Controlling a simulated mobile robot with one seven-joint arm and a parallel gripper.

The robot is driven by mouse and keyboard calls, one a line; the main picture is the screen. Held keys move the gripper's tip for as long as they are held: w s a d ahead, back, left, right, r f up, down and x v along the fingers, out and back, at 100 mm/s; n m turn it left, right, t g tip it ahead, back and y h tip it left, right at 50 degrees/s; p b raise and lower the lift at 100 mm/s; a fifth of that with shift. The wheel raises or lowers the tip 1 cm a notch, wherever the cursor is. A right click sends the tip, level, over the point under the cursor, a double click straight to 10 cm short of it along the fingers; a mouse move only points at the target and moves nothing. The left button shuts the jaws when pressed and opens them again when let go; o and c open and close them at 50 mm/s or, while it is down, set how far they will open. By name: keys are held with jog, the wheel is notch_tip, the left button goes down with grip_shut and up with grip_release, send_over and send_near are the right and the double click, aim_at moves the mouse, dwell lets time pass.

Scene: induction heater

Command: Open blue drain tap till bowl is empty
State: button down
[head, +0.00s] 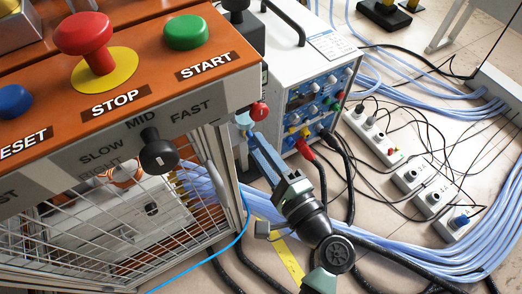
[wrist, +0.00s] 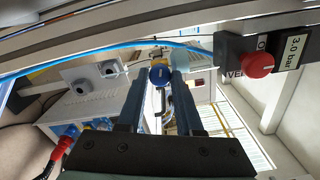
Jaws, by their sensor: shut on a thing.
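The blue drain tap (wrist: 159,75) shows in the wrist view as a small round blue knob between my two fingers. In the head view a small light-blue part (head: 243,118) shows at the tip of my gripper, by the panel's right corner. My gripper (head: 250,133) reaches up to it from the lower right. In the wrist view my gripper (wrist: 159,80) is shut on the tap, one finger on each side. How far the tap is turned cannot be told. The bowl is not in view.
A red knob (head: 259,110) sits close right of my fingertips; in the wrist view a red knob (wrist: 258,65) is beside a "3.0 bar" label. An orange panel (head: 215,62) with buttons is at left. A white-blue instrument (head: 315,95) stands behind. Cables and power strips (head: 375,135) cover the floor.

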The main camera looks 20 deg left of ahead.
jog(key=shift+f+n+b, duration=0.1)
jog(key=shift+n+b, duration=0.6)
jog(key=shift+n, duration=0.9)
jog(key=c, duration=0.6)
grip_release()
jog(key=shift+o, duration=0.2)
jog(key=p+v, duration=0.3)
jog(key=v, duration=1)
